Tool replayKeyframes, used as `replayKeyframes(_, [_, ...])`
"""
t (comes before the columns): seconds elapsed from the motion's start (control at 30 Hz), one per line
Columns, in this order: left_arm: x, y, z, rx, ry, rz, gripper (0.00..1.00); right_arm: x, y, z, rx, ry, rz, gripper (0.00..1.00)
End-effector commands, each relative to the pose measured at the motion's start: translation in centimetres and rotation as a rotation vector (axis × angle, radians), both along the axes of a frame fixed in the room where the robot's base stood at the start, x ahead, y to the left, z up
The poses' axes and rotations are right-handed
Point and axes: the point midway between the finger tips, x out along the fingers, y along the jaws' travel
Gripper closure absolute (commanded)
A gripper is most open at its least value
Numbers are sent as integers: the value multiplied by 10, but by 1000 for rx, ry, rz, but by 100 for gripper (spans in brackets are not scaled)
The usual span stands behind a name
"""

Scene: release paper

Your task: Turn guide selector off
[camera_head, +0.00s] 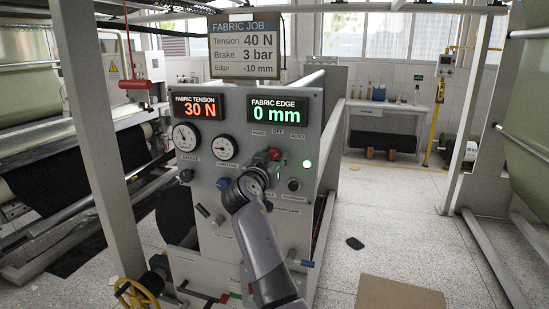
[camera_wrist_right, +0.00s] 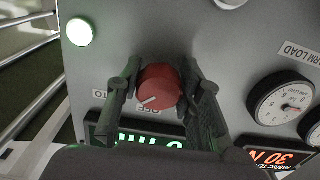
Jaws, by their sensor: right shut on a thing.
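The guide selector is a red round knob (camera_head: 274,153) on the grey control panel (camera_head: 309,185), below the fabric edge display. In the right wrist view the knob (camera_wrist_right: 160,88) shows a white pointer line slanting to the lower left, between the partly hidden AUTO label and the OFF label (camera_wrist_right: 148,138). My right gripper (camera_wrist_right: 162,95) has one finger on each side of the knob and is shut on it. In the head view my right gripper (camera_head: 262,170) covers part of the panel below the knob. My left gripper is not in view.
The fabric edge display (camera_head: 277,110) reads 0 mm and the tension display (camera_head: 198,107) reads 30 N. A sign (camera_head: 245,45) above lists 40 N, 3 bar and -10 mm. A green lamp (camera_head: 307,164) is lit right of the knob. Gauges (camera_head: 186,136) sit left.

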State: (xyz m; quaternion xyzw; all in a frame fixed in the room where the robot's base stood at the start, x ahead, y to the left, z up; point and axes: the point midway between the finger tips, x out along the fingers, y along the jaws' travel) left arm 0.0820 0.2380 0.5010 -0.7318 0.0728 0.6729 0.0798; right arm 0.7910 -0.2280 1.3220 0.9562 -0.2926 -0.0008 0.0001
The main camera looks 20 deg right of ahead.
Motion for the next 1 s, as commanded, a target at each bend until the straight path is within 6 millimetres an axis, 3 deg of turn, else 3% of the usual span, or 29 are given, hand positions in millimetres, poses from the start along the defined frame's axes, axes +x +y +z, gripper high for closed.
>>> replayKeyframes(0.33, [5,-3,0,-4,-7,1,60,0,0,0,-1,-1,0,94])
replayKeyframes(0.67, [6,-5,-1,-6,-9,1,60,0,0,1,-43,26,0,94])
replayKeyframes(1.0, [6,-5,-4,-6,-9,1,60,0,0,2,-237,156,0,94])
